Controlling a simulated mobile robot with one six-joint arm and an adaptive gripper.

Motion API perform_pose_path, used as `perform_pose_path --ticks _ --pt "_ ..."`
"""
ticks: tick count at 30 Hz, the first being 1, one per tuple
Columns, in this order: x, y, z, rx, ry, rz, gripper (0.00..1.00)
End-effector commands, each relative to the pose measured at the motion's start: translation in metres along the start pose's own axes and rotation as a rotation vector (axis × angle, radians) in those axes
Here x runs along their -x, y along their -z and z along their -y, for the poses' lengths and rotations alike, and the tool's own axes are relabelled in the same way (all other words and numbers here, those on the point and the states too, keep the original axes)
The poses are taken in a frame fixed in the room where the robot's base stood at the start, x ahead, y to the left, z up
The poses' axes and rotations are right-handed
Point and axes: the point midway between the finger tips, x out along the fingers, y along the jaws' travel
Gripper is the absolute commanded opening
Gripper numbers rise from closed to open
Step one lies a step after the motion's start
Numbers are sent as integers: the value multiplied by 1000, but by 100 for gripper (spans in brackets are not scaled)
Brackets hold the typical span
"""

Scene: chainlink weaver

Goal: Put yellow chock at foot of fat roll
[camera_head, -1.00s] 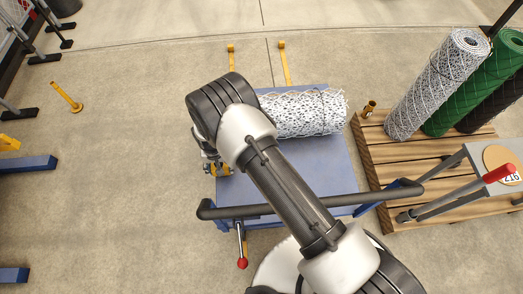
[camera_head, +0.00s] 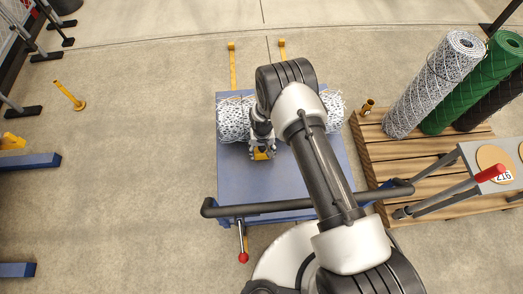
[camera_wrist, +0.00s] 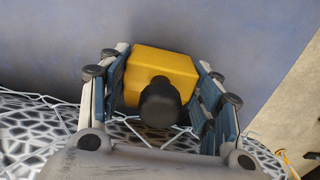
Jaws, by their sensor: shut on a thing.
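The yellow chock (camera_wrist: 165,72), with a black round knob, sits between the two fingers of my gripper (camera_wrist: 160,100) in the wrist view. My gripper is shut on it. In the head view the chock (camera_head: 261,154) shows below my gripper (camera_head: 263,148), close to the near side of the fat roll (camera_head: 235,120). The roll is white wire mesh lying on the blue cart top (camera_head: 240,180); my arm hides its middle. The roll's mesh also fills the lower part of the wrist view (camera_wrist: 45,125). I cannot tell whether the chock touches the roll or the cart top.
A dark handle bar (camera_head: 300,204) runs along the cart's near edge, with a red-knobbed lever (camera_head: 243,257). Upright grey, green and black rolls stand on a wooden pallet (camera_head: 380,165) at the right. The cart top's near left is clear.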

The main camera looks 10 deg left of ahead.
Motion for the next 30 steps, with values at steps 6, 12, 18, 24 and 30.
perform_pose_path --ticks 6,12,18,24,30 --pt "-6 0 3 3 0 -1 23" --pt "-10 0 3 2 0 -1 23" --pt "-9 -1 3 2 0 1 71" --pt "-9 -1 3 2 0 1 78" --pt "-9 -1 3 2 0 0 78"
